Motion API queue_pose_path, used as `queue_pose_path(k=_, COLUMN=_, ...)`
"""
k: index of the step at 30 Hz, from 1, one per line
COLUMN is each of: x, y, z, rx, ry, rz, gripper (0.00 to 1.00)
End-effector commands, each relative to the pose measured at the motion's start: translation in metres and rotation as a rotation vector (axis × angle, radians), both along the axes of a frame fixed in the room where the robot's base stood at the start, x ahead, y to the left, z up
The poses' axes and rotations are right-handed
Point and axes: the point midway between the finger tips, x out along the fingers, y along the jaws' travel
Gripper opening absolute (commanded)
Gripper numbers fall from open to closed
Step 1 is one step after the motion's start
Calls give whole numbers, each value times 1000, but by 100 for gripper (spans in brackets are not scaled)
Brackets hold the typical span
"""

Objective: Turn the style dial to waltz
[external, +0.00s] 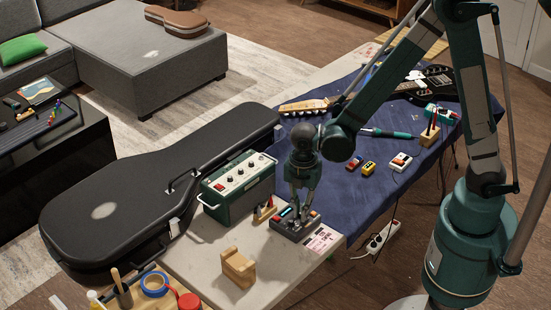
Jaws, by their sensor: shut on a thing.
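A dark grey device (284,232) with a small lit screen and red parts lies on the pale end of the table, in front of the green amplifier. My gripper (299,211) points down over the device's top. It is shut on a small part there, which looks to be the style dial. The dial is hidden behind the fingers, and its markings are too small to read, so I cannot tell which style it points at.
A green amplifier (238,186) and a black guitar case (140,205) stand to the left. A wooden stand (238,268) and a printed card (323,240) are close by. Small pedals (369,168) and a black guitar (432,82) lie on the blue cloth (335,205).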

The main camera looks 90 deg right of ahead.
Motion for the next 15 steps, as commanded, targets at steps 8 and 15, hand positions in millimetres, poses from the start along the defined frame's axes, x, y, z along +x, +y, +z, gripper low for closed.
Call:
queue_pose_path(k=8, x=0, y=0, z=0, rx=0, ry=0, rz=-107, gripper=0)
queue_pose_path(k=15, x=0, y=0, z=0, rx=0, ry=-1, rz=-123, gripper=0)
